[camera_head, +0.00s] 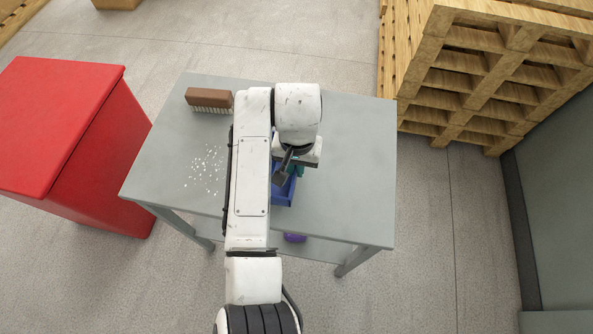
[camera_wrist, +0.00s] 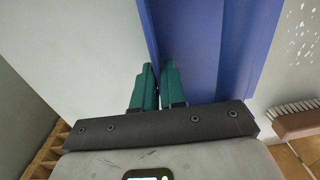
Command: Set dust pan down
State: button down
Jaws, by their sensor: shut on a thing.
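The blue dust pan (camera_head: 284,193) is at the front middle of the grey table (camera_head: 345,190), partly hidden under my arm. In the wrist view the dust pan (camera_wrist: 205,50) fills the upper middle. My gripper (camera_head: 292,170) is over the pan in the head view. In the wrist view its green fingers (camera_wrist: 159,70) are shut on the pan's side edge. I cannot tell whether the pan's underside touches the table.
A brown brush (camera_head: 209,98) lies at the table's back left, with white crumbs (camera_head: 206,170) in front. A red bin (camera_head: 75,140) stands left, wooden pallets (camera_head: 480,75) at the back right. The table's right side is clear. A purple thing (camera_head: 295,238) shows below the table's front edge.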

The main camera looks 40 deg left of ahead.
jog(key=shift+w+a+f, duration=0.1)
jog(key=shift+w+f, duration=0.1)
jog(key=shift+f, duration=1.6)
jog(key=shift+f, duration=0.1)
jog(key=c, duration=1.2)
grip_release()
